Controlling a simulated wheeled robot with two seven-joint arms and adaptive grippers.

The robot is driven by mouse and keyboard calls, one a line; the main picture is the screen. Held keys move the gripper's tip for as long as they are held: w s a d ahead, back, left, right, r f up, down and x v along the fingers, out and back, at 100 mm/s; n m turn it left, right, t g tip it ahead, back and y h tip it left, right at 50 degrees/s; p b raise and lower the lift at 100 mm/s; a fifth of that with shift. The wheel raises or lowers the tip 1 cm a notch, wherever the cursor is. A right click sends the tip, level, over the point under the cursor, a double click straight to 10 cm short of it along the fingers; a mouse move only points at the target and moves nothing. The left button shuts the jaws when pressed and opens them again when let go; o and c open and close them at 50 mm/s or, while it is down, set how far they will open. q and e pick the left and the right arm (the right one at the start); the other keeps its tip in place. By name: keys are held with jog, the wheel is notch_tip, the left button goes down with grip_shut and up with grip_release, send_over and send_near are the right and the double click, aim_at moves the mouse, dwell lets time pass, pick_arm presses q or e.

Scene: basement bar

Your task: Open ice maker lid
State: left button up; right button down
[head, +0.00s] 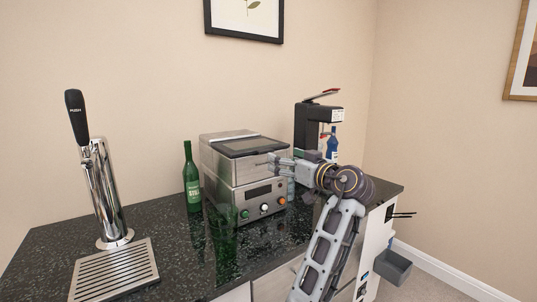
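The ice maker (215,165) is a silver box with a small display and several round buttons on its front. It stands on the dark counter against the wall. Its lid (245,146), with a dark panel on top, lies flat and looks closed. My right gripper (272,163) reaches in from the lower right, with its fingers at the right part of the ice maker's front, just below the lid edge. I cannot tell whether the fingers touch it or how far apart they are. My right gripper hides part of the ice maker's right side. My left gripper is not in view.
A green bottle (192,180) stands just left of the ice maker. A black machine (310,116) with a blue bottle (333,143) stands behind my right arm. A chrome beer tap (103,190) and drip tray (114,272) are at the left. The dark counter (170,245) is clear in front.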

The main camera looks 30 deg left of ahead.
aim_at(267, 152)
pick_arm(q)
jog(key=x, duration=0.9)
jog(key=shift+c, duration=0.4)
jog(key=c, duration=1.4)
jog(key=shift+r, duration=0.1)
